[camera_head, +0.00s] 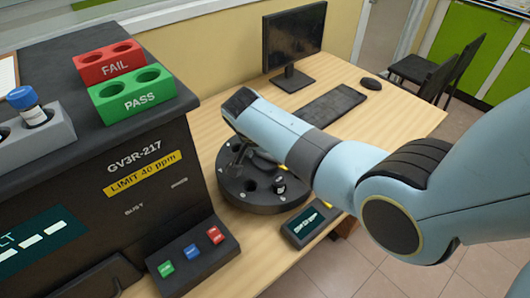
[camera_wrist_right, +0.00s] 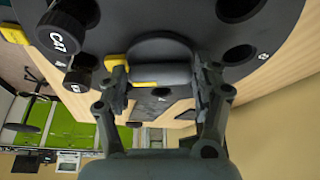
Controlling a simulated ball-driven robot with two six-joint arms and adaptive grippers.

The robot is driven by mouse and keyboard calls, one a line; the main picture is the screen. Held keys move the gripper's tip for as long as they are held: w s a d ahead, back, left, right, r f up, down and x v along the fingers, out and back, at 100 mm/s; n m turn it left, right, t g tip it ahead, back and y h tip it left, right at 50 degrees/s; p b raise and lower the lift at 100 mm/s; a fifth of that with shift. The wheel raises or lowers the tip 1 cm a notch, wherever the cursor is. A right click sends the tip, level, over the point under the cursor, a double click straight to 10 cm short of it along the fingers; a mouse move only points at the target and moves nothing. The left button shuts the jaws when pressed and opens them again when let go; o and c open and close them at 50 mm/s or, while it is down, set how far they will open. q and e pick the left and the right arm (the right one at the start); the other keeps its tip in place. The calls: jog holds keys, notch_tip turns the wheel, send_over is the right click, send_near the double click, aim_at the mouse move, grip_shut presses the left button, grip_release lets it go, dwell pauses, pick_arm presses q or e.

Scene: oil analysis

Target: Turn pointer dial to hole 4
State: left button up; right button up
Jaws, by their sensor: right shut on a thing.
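The round dark dial base (camera_head: 262,207) with holes around its rim stands on the wooden table. My right gripper (camera_head: 240,155) reaches down over its middle, and the arm hides part of the dial. In the right wrist view my right gripper (camera_wrist_right: 160,75) has a finger on each side of the dark central knob (camera_wrist_right: 160,74) and is shut on it. A yellow pointer piece (camera_wrist_right: 115,61) shows beside the left finger. Open holes (camera_wrist_right: 240,55) show at the right. Two dark-capped items (camera_wrist_right: 66,30) sit at the left. The hole numbers are too unclear to read. My left gripper is out of view.
The analyser GV3R-217 (camera_head: 130,215) stands left of the dial, with red FAIL (camera_head: 108,65) and green PASS (camera_head: 132,99) racks and a grey rack holding a blue-capped vial (camera_head: 28,105) on top. A small display (camera_head: 307,224) sits right of the dial. Monitor and keyboard (camera_head: 332,106) are behind.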

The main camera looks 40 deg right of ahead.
jog(key=o, duration=1.2)
jog(key=shift+r, duration=0.15)
jog(key=v, duration=1.1)
jog(key=shift+r, duration=0.3)
jog(key=shift+a, duration=0.15)
